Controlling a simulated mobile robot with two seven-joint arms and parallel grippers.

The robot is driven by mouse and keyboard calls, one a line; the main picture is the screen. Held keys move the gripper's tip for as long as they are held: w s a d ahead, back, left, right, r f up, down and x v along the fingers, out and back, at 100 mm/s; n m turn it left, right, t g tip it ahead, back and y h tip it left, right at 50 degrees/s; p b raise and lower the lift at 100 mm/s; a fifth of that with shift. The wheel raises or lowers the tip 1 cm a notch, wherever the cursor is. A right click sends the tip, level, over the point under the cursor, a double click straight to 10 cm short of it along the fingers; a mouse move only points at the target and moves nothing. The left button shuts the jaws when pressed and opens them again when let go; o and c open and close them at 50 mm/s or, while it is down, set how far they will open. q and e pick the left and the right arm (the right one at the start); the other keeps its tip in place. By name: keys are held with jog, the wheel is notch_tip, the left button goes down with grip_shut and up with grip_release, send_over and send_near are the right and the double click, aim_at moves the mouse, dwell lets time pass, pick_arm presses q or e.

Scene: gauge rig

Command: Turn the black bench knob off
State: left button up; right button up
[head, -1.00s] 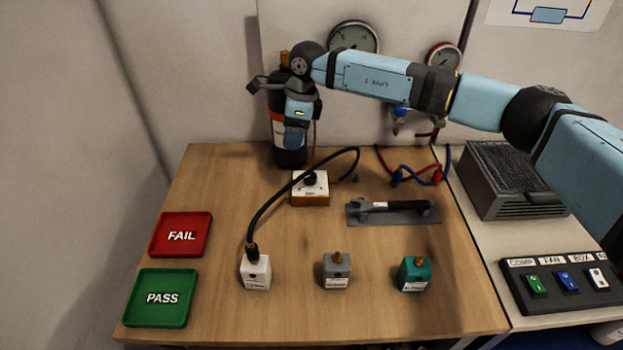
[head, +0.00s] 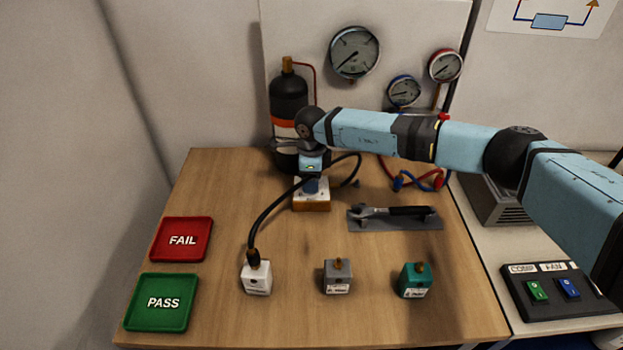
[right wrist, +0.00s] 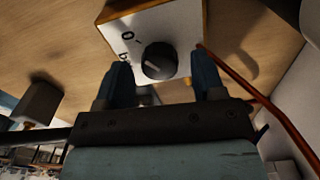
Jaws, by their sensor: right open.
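The black bench knob (right wrist: 159,61) sits on the white face of a small wood-sided box, with a pale pointer line on it and printed marks beside it. In the head view the box (head: 311,204) stands at the back middle of the bench, and my right gripper (head: 312,183) is over it, hiding the knob. In the right wrist view my right gripper (right wrist: 163,80) is open, with one blue finger on each side of the knob; I cannot tell whether they touch it. My left gripper is not in view.
A black hose runs from the box area to a white block (head: 257,278). A black bottle (head: 288,98) stands close behind the gripper. A wrench (head: 396,212) lies to the right. Grey (head: 338,276) and teal (head: 415,281) blocks, FAIL (head: 181,239) and PASS (head: 161,302) trays stand nearer.

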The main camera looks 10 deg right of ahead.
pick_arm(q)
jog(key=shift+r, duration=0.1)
pick_arm(e)
jog(key=shift+f, duration=0.55)
jog(key=c, duration=0.9)
jog(key=shift+f+n+b, duration=0.15)
jog(key=shift+n+b, duration=0.25)
jog(key=shift+b, duration=0.2)
jog(key=shift+r+n, duration=0.2)
jog(key=shift+n, duration=0.2)
jog(key=o, duration=0.9)
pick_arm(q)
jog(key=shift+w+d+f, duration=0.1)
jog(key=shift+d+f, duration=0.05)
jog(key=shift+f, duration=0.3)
pick_arm(e)
jog(key=shift+r, duration=0.1)
